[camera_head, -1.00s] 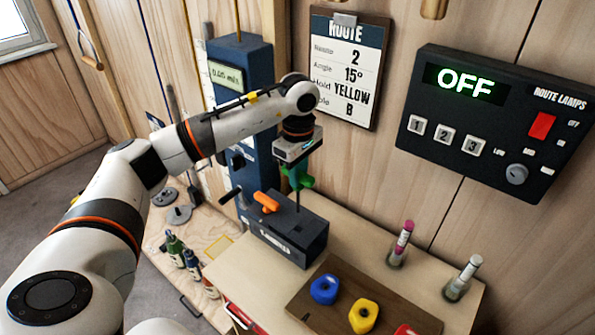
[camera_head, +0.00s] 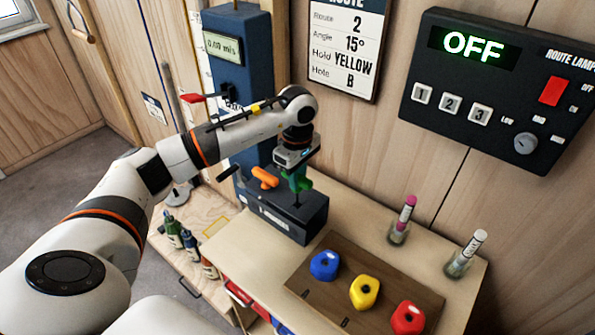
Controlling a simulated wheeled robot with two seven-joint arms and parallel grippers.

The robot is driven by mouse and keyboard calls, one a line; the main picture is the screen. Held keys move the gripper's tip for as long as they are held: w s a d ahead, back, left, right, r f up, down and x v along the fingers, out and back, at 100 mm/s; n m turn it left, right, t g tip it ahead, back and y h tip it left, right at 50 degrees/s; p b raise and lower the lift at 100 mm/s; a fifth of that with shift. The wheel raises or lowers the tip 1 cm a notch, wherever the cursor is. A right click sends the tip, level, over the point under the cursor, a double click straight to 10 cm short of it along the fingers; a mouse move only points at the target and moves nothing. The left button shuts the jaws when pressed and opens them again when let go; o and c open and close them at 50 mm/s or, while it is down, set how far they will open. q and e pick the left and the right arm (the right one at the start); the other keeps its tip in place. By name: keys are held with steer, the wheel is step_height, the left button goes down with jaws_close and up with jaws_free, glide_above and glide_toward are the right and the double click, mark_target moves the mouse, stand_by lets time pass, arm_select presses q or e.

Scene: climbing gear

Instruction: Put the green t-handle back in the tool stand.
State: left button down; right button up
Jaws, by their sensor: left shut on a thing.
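The green t-handle (camera_head: 303,183) is in the jaws of my left gripper (camera_head: 296,172), which is shut on it. Its handle is just above the dark tool stand (camera_head: 290,225), and its shaft points down to the stand's top. The shaft's lower end appears to be in the stand, but its depth is hard to tell. An orange-handled tool (camera_head: 264,178) sits in the same stand, to the left of the green one. My right gripper is not in view.
A wooden board with a blue hold (camera_head: 325,265), a yellow hold (camera_head: 364,292) and a red hold (camera_head: 408,318) lies in front. Two tubes with a pink marker (camera_head: 404,215) and a white marker (camera_head: 468,250) stand right. A blue column (camera_head: 240,75) rises behind the stand.

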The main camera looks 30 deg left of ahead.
mark_target(298, 192)
arm_select(q)
step_height(298, 192, down, 5)
steer(key=b, duration=0.2)
steer(key=shift+r+b, duration=0.15)
steer(key=shift+b, duration=0.2)
steer(key=shift+f+b, duration=0.5)
steer(key=shift+f, duration=0.1)
steer(key=c, duration=1.2)
jaws_free()
steer(key=shift+o, duration=0.2)
steer(key=shift+r, duration=0.1)
